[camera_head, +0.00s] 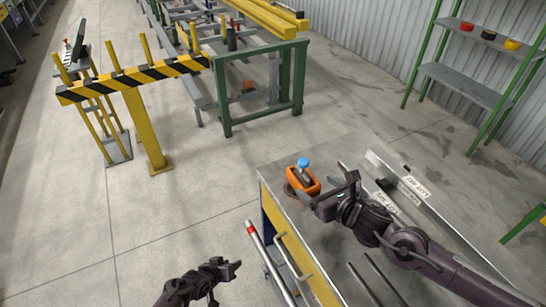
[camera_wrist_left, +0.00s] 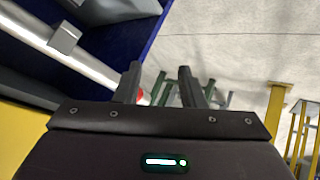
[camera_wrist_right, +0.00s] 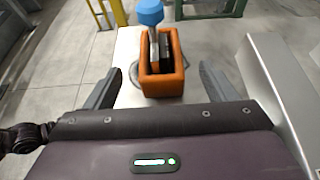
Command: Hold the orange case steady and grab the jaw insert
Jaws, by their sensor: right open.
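In the right wrist view the case (camera_wrist_right: 163,86) is upright and open at the top. Grey and dark upright pieces, which look like the jaw insert (camera_wrist_right: 155,50), stand in it. A blue round cap (camera_wrist_right: 150,12) tops them. My right gripper (camera_wrist_right: 160,80) is open, its fingers apart on either side of the near end of the case, not visibly touching it. My left gripper (camera_head: 232,268) is open and empty, off the table's left side, away from the case.
The table (camera_head: 283,205) has a yellow drawer front with handles. Labelled grey metal bars (camera_head: 405,185) lie right of the case.

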